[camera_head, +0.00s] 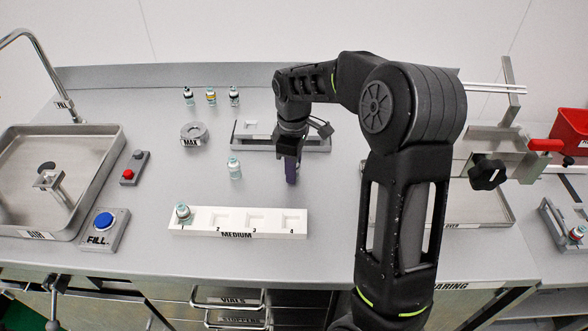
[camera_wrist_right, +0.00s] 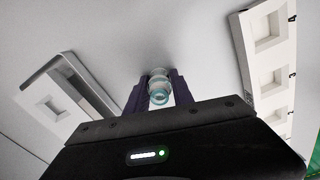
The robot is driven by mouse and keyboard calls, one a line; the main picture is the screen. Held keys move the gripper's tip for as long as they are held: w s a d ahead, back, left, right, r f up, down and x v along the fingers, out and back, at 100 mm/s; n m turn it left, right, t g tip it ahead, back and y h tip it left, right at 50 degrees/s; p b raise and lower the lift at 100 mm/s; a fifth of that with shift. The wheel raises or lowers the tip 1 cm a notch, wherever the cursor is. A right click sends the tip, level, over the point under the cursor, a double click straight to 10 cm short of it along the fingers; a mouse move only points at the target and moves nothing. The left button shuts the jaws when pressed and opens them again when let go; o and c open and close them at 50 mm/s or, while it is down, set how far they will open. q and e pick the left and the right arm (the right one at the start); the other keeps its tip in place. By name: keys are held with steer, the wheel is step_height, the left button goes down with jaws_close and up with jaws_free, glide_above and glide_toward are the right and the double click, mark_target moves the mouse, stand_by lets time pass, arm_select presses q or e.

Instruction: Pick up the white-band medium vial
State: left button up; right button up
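A small vial with a pale cyan top and a white band (camera_head: 234,168) stands upright on the bare counter behind the medium rack (camera_head: 204,232). My right gripper (camera_head: 291,172) points down to the right of this vial, with a gap of counter between them in the head view. In the right wrist view a vial (camera_wrist_right: 160,86) lines up between the two dark fingers of the right gripper (camera_wrist_right: 158,92), which are open. I see no finger closed on it. Another vial (camera_head: 183,213) sits in the rack's first compartment. My left gripper is not in view.
Three vials (camera_head: 211,97) with dark or yellow bands stand at the back, near a round grey MAX block (camera_head: 194,136). A grey holder (camera_head: 252,128) lies behind my gripper. The sink (camera_head: 60,165) and FILL button (camera_head: 103,221) are left. My right arm hides counter to the right.

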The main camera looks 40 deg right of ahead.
jaws_close()
step_height(320, 180, up, 10)
steer(key=shift+r+b, duration=0.1)
steer(key=shift+b, duration=0.2)
stand_by(0.4)
stand_by(0.5)
